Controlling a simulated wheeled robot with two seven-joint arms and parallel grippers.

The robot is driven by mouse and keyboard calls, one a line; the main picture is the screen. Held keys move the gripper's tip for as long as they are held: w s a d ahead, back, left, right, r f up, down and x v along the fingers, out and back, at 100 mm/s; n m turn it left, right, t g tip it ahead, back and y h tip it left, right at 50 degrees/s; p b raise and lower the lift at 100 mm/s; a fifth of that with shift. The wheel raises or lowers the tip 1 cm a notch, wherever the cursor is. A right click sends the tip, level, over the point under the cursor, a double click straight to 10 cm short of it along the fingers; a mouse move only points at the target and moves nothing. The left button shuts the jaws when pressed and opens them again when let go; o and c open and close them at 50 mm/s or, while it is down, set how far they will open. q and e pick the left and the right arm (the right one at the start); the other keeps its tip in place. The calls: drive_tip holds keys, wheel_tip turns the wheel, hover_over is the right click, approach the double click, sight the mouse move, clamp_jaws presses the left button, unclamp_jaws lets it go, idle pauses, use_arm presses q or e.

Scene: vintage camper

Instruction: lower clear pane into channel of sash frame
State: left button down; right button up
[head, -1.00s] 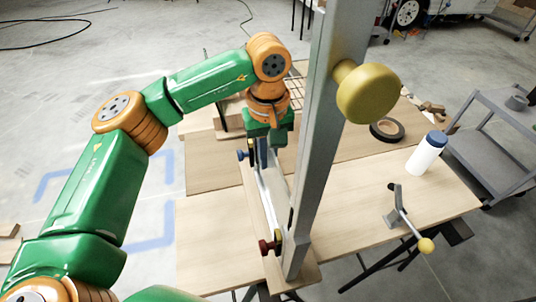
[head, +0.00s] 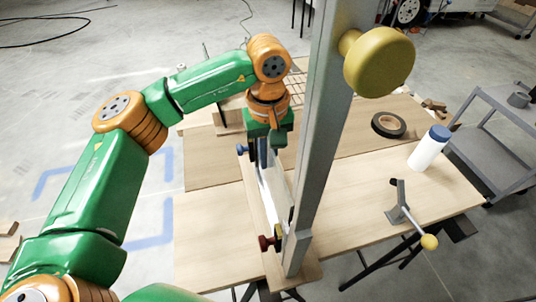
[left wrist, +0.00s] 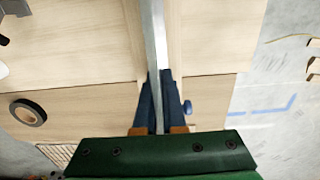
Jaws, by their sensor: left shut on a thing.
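My left gripper (head: 263,155) is over the workbench with its blue fingers pointing down. In the left wrist view its fingers (left wrist: 157,108) are closed on both sides of a thin, pale upright strip (left wrist: 154,40), which appears to be the clear pane seen edge-on. In the head view the pane (head: 272,190) shows as a pale, narrow surface below the fingers. It stands along the sash frame (head: 256,205), a long strip with a blue knob at its far end and a red knob near its front. Whether the pane's lower edge sits in the channel cannot be told. My right gripper is out of view.
A tall grey post (head: 318,150) with a yellow knob (head: 380,62) stands just right of the frame and hides part of it. On the right of the bench (head: 350,225) are a tape roll (head: 388,124), a white bottle (head: 428,150) and a clamp (head: 398,205). A grey cart stands beyond.

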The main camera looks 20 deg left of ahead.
use_arm(q)
drive_tip(key=shift+f+b, duration=0.4)
drive_tip(key=shift+f, duration=0.15)
drive_tip(key=c, duration=0.9)
unclamp_jaws()
